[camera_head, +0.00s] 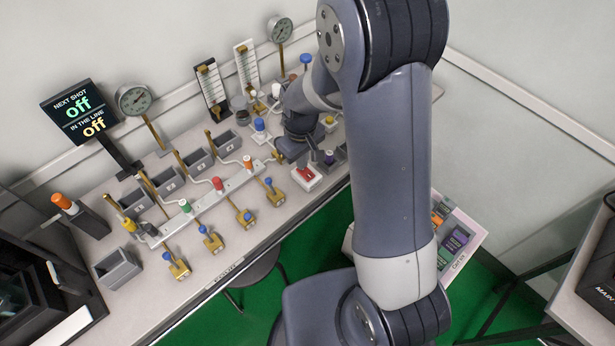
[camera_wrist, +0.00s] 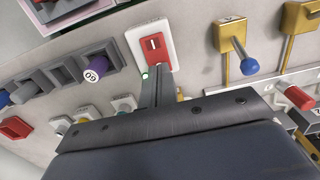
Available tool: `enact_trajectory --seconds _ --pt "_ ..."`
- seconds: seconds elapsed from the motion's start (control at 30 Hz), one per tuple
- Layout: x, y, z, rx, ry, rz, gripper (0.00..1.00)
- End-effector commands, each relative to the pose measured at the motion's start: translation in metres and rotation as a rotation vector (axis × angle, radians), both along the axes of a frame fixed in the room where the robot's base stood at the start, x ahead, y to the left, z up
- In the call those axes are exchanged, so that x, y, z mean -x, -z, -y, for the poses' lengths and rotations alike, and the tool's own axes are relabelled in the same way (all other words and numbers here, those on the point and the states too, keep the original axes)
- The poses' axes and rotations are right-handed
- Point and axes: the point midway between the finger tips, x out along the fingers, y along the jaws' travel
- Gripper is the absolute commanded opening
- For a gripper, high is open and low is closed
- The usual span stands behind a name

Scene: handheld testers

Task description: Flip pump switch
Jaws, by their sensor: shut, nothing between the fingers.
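A red rocker switch on a white plate (camera_wrist: 153,46) is at the top centre of the wrist view. The head view shows it on the bench, its red rocker (camera_head: 306,174) just below my gripper (camera_head: 292,150). In the wrist view my gripper (camera_wrist: 158,76) is shut and empty. Its fingertips overlap the lower edge of the switch plate in the picture; I cannot tell whether they touch it. A small green light (camera_wrist: 145,75) shows beside the fingertips. No readable label on the switch shows.
A row of brass valves with blue levers (camera_head: 246,217) lines the bench front. A white manifold with coloured knobs (camera_head: 217,184) runs behind them. A display (camera_head: 80,112) reads "NEXT SHOT off, IN THE LINE off".

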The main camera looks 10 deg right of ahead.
Motion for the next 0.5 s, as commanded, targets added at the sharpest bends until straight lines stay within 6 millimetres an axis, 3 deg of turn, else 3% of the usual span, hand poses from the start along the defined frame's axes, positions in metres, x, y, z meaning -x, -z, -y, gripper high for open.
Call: enact_trajectory --seconds 0.5 --pt "0.0001 0.0087 0.0001 0.000 0.000 0.000 0.00"
